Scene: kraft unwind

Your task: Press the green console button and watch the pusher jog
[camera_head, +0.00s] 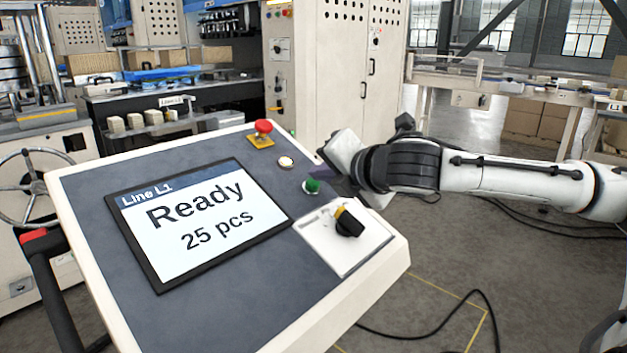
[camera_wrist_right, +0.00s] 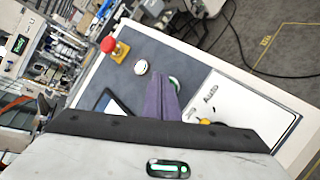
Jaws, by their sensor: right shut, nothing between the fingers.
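The green button (camera_head: 312,186) sits on the dark top of the tilted console (camera_head: 90,215), near its right edge. My right gripper (camera_head: 322,168) is shut and empty, its fingertips just above and beside the green button. In the right wrist view the purple-grey fingers (camera_wrist_right: 162,98) point at the button, and part of the green button (camera_wrist_right: 175,83) shows past their right side. I cannot tell whether they touch. The console screen (camera_head: 205,222) reads "Line L1", "Ready", "25 pcs". I cannot make out a pusher. My left gripper is not in view.
A red mushroom button (camera_head: 263,127) on a yellow base and a white button (camera_head: 286,162) lie beyond the green one. A black rotary knob (camera_head: 349,222) stands on a white plate nearer. Machines and a tall cabinet (camera_head: 335,70) stand behind; floor at right holds cables.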

